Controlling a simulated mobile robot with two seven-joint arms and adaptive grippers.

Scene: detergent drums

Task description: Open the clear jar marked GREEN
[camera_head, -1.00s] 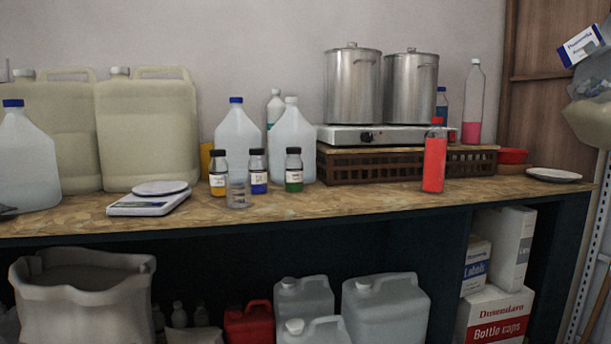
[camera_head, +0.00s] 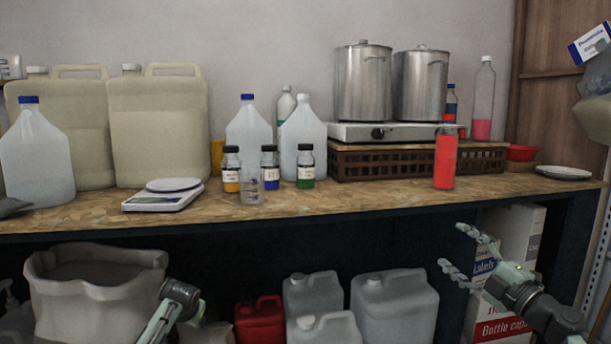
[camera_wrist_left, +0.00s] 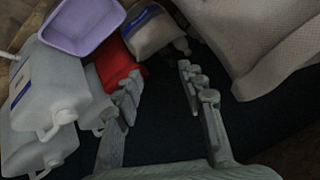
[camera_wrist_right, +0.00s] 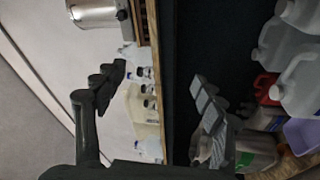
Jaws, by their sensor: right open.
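The clear jar marked GREEN (camera_head: 306,170) is a small upright jar with green contents, a pale label and a black cap on. It stands on the wooden bench, right of a similar jar with blue contents (camera_head: 269,172) and one with yellow contents (camera_head: 231,172). My right gripper (camera_head: 455,248) is open and empty, in front of the bench, low and right of the jar. The small jars also show between its fingers in the right wrist view, some way off. My left gripper (camera_wrist_left: 162,78) is open and empty, low in front of the shelf below the bench.
A small clear beaker (camera_head: 250,192) stands in front of the jars, with a white scale (camera_head: 160,200) to its left. Large jugs (camera_head: 303,130) stand behind. A red bottle (camera_head: 445,160) is to the right. The bench front (camera_head: 380,203) before the green jar is clear.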

